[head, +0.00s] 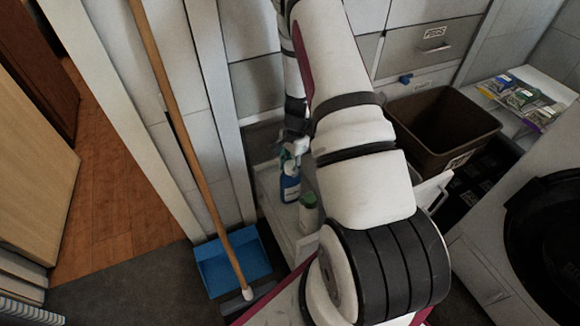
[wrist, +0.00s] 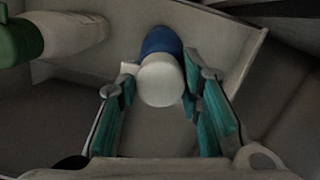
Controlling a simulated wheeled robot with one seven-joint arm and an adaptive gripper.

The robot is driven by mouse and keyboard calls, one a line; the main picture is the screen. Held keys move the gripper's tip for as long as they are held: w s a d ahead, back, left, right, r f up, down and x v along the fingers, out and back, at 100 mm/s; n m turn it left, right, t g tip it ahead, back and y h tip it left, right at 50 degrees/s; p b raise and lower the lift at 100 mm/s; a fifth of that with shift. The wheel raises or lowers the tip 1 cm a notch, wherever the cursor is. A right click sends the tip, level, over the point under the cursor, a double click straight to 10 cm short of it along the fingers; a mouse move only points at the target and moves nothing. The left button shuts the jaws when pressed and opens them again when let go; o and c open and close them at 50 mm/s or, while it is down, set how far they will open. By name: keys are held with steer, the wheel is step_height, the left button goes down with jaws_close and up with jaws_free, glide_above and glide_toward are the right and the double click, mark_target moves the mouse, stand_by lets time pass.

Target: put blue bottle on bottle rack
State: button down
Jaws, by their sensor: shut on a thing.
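The blue bottle (head: 290,186) shows in the head view below the end of my arm, at a white rack-like tray (head: 271,208). In the wrist view the blue bottle (wrist: 161,42) is seen from its white cap end, between the teal finger pads. My gripper (wrist: 160,84) is shut on it near the cap. In the head view my gripper (head: 292,150) is partly hidden by my arm. I cannot tell whether the bottle's base touches the tray.
A white bottle with a green cap (head: 308,214) stands close by and also shows in the wrist view (wrist: 70,35). A brown bin (head: 440,125) is to the right. A broom handle (head: 180,125) and blue dustpan (head: 232,262) are to the left.

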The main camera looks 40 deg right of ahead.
steer(key=shift+f, duration=0.15)
steer(key=c, duration=1.1)
jaws_free()
